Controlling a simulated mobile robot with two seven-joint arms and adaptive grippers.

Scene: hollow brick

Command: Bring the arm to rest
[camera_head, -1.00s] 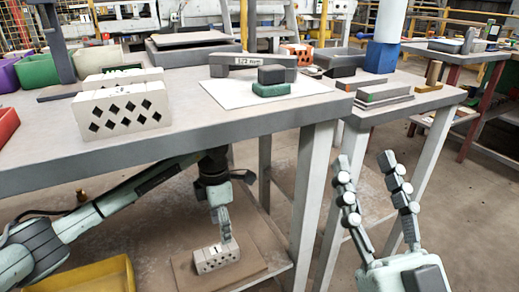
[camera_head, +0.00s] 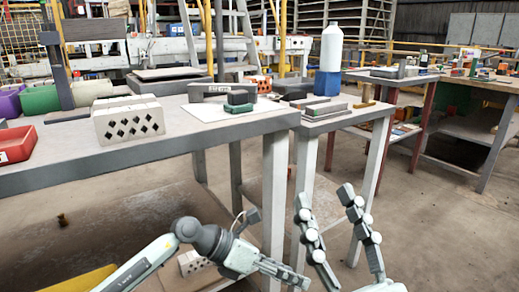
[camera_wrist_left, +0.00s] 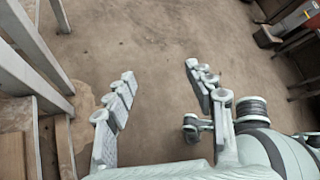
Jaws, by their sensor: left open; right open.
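My left gripper (camera_head: 296,279) is low in the head view, in front of the table leg, with its arm coming in from the left. In the left wrist view its two fingers (camera_wrist_left: 165,90) are spread over bare floor with nothing between them. My right gripper (camera_head: 325,222) stands at the lower right of the head view, fingers pointing up, apart and empty. A small hollow brick (camera_head: 190,263) sits on the lower shelf, partly hidden behind my left arm. A larger pale brick with diamond holes (camera_head: 130,120) stands on the table top.
The grey table (camera_head: 205,142) has legs close to my left gripper; its legs also show at the left of the left wrist view (camera_wrist_left: 35,55). A red tray (camera_head: 15,146) is at the table's left. Open floor (camera_head: 440,225) lies to the right.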

